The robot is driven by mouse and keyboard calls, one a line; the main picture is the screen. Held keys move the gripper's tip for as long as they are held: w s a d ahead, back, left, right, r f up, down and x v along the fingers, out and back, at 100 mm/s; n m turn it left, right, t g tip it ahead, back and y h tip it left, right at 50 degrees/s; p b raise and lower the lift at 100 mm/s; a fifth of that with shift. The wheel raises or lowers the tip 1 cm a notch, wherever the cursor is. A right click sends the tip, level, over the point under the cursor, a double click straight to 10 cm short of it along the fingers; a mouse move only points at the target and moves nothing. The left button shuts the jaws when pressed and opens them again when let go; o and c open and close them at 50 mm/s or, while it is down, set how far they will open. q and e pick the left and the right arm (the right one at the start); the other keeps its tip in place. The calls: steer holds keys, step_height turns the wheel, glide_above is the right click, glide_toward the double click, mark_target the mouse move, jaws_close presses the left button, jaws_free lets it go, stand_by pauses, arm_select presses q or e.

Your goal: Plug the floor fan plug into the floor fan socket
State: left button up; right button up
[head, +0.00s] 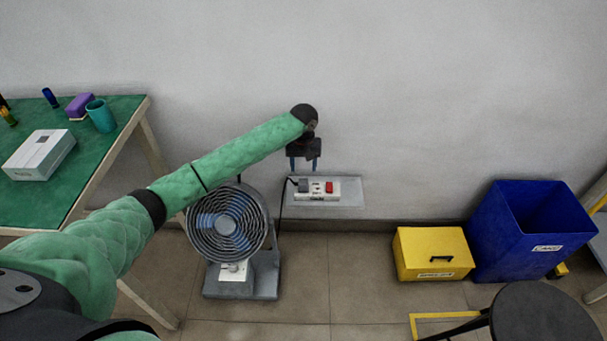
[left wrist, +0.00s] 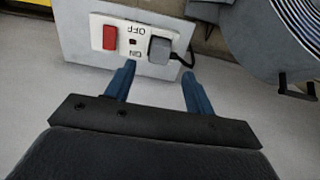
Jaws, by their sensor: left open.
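The floor fan plug (head: 303,185) is a grey block with a dark cord, at the left part of the white floor fan socket box (head: 318,196). My left gripper (head: 303,167) is open and empty just above the plug. In the wrist view its blue fingers (left wrist: 158,72) are apart, pointing at the plug without touching it. My right gripper is out of view.
A floor fan (head: 227,224) stands below left. A green table (head: 100,150) is at the left. A yellow box (head: 432,253), a blue bin (head: 530,230) and a dark stool (head: 543,318) are at the right. The middle floor is clear.

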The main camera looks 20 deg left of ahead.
arm_select(q)
steer(key=shift+r, duration=1.35)
